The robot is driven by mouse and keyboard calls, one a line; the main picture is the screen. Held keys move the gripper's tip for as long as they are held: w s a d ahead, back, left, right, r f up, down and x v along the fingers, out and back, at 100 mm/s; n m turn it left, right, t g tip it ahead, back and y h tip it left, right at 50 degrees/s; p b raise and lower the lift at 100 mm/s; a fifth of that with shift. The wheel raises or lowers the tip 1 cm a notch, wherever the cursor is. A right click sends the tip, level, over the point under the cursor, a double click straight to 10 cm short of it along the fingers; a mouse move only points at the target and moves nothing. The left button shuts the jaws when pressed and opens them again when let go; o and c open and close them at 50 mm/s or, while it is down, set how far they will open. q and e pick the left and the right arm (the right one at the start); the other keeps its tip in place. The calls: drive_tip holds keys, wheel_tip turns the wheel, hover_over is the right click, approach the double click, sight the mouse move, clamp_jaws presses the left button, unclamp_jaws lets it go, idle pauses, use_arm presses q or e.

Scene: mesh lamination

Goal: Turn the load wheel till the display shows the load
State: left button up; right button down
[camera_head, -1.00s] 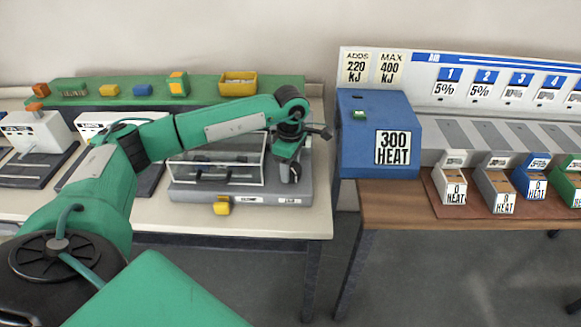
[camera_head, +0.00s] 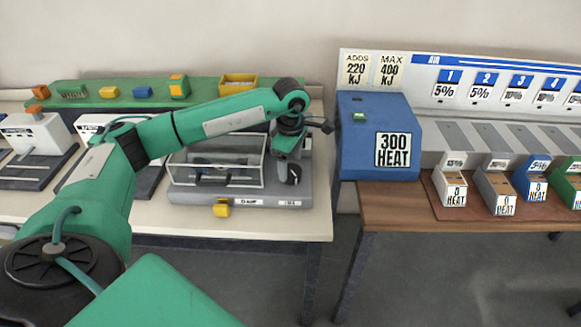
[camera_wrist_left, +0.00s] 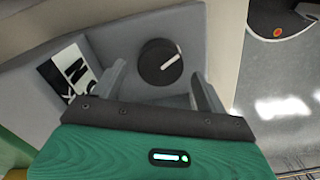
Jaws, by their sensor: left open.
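The load wheel is a round black knob with a white mark (camera_wrist_left: 160,62) on the sloping grey face of a machine. My left gripper (camera_wrist_left: 158,72) is open, with one finger on each side of the knob; contact cannot be told. A small black-and-white panel with letters (camera_wrist_left: 72,76), perhaps the display, is left of the knob; its reading is not legible. In the head view my left gripper (camera_head: 290,148) is at the right end of the grey machine (camera_head: 190,195), just above the knob (camera_head: 293,174). My right gripper is not in view.
A clear cover (camera_head: 215,160) stands on the machine left of the gripper. A yellow block (camera_head: 221,208) is at its front edge. A blue box marked 300 HEAT (camera_head: 360,150) stands on the brown table to the right, across a gap.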

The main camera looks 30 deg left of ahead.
sight(291, 169)
use_arm(q)
wheel_tip(291, 169, up, 12)
drive_tip(key=shift+f+b, duration=0.2)
drive_tip(key=shift+b, duration=0.25)
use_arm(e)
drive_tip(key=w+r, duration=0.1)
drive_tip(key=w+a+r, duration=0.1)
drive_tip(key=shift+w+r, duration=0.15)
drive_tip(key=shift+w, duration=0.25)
